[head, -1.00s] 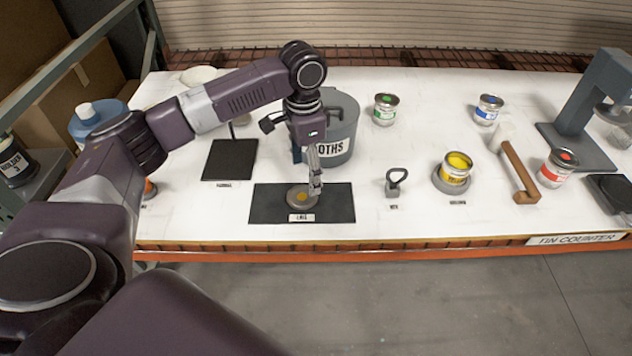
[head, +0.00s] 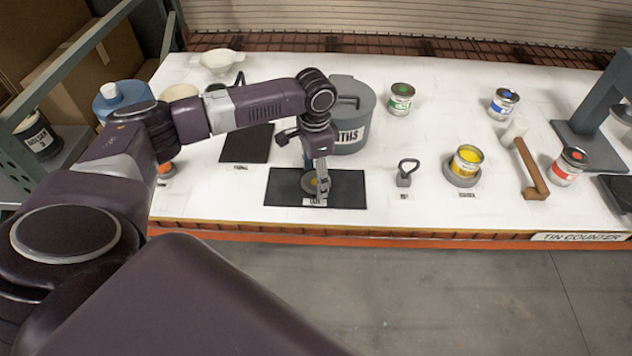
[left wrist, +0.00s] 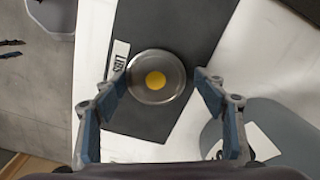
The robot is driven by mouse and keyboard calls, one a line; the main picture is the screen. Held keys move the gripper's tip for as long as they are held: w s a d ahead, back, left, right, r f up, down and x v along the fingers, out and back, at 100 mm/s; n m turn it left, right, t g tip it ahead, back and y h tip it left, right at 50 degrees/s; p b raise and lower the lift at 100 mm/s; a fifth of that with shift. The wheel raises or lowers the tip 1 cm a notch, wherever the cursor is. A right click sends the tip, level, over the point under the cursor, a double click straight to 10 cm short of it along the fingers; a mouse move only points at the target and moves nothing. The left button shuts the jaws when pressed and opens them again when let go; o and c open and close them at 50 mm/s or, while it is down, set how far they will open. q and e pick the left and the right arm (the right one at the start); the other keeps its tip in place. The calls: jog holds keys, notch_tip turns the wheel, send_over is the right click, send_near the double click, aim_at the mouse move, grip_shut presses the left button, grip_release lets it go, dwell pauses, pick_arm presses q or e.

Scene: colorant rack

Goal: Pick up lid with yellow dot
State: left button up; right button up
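The lid with the yellow dot (head: 311,183) is a round metal disc lying flat on a black mat (head: 346,188) with a "LIDS" label at its front edge. In the left wrist view the lid (left wrist: 156,92) is whole, its yellow dot facing the camera. My left gripper (head: 322,194) points down at the lid and hides part of it in the head view. In the left wrist view the left gripper (left wrist: 161,78) is open, one finger on each side of the lid. Whether the fingertips touch its rim is unclear. My right gripper is out of view.
A grey "CLOTHS" bin (head: 352,112) stands just behind the mat. A grey weight with a loop handle (head: 406,173) and an open yellow tin (head: 466,161) stand to the right. A mallet (head: 528,168) lies farther right. The table's front edge is close to the mat.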

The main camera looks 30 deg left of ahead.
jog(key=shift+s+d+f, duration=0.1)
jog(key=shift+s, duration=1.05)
